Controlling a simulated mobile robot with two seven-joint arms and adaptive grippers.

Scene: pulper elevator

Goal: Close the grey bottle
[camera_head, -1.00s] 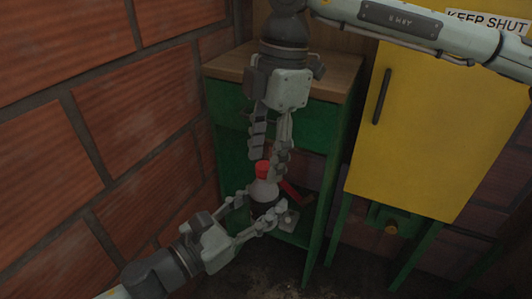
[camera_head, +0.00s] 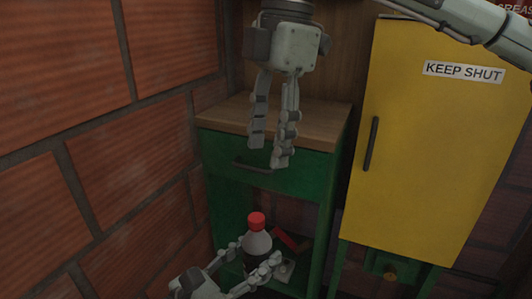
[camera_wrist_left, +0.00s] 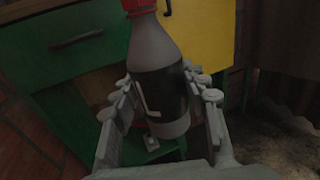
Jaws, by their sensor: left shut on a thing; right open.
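The grey bottle (camera_head: 257,243) stands upright in front of the green cabinet's lower opening. It has a dark label and a red cap (camera_head: 257,220) seated on its neck; whether the cap is tight cannot be told. My left gripper (camera_head: 257,258) is shut around the bottle's body from the front. In the left wrist view the bottle (camera_wrist_left: 155,48) stands between both fingers, with the cap (camera_wrist_left: 139,6) cut by the top edge. My right gripper (camera_head: 268,153) is open and empty, pointing down, clear above the cap and in front of the cabinet's drawer.
The green cabinet (camera_head: 222,141) has a wooden top (camera_head: 310,119) and a drawer handle. A red object (camera_head: 287,238) and a small grey piece (camera_head: 287,268) lie inside its lower space. A yellow cabinet (camera_head: 420,150) stands right; a brick wall (camera_head: 80,140) bounds the left.

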